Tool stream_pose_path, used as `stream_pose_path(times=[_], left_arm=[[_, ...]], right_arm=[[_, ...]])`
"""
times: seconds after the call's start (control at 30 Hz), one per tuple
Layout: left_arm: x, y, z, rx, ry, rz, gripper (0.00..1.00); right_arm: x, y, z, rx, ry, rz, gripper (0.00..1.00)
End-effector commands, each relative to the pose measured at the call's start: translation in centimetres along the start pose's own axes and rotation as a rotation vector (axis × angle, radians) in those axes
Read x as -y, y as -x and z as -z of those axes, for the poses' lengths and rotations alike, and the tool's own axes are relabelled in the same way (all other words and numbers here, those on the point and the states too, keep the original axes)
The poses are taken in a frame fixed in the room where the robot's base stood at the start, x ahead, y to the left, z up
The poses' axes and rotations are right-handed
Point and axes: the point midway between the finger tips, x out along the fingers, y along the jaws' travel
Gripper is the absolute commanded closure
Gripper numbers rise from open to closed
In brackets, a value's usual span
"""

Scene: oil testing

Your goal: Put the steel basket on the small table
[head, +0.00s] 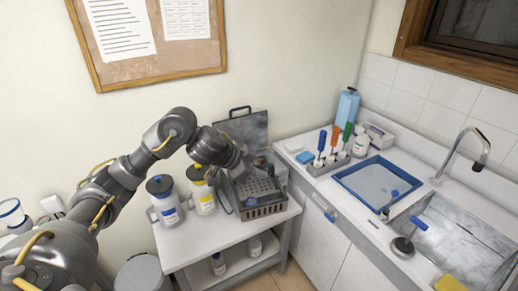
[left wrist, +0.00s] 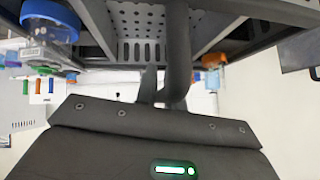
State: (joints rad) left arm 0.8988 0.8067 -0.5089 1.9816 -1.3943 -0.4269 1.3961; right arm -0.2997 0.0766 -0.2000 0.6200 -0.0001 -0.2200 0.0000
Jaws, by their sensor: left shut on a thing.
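The steel basket (head: 264,208) is a grey perforated box over the right part of the small white table (head: 222,238). My left gripper (head: 240,162) reaches over the basket from the left. In the left wrist view, my left gripper (left wrist: 163,92) is shut on the basket's dark handle bar (left wrist: 178,45), with the perforated wall of the basket (left wrist: 140,22) beyond it. I cannot tell whether the basket's base touches the tabletop. My arm hides part of the basket. My right gripper is not in view.
Blue-lidded (head: 165,202) and yellow-labelled (head: 201,190) containers stand left of the basket. A raised metal lid (head: 245,128) stands behind it. The counter (head: 325,185) on the right holds a blue tray (head: 345,183) and a sink (head: 450,240). The table's front left is clear.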

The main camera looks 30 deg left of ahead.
Motion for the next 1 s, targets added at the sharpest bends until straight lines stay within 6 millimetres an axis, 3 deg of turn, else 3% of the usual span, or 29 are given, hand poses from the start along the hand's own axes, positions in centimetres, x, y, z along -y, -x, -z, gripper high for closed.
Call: stream_pose_path(times=[0.03, 0.2, 0.4, 0.7, 1.0], left_arm=[[-2.1, 0.0, -1.3, -0.004, -0.037, -0.033, 1.0], [-8.1, -0.5, -5.1, -0.026, -0.127, -0.132, 1.0], [-12.4, -2.0, -9.0, -0.044, -0.186, -0.198, 1.0], [-15.1, -3.3, -11.8, -0.056, -0.218, -0.236, 1.0], [-15.2, -3.0, -12.1, -0.056, -0.217, -0.235, 1.0]], right_arm=[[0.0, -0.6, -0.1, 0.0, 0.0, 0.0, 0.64], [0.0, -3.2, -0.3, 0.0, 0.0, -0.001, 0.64], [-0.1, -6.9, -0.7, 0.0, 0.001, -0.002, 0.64], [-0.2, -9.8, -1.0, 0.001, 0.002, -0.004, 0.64], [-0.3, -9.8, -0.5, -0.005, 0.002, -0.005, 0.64]])
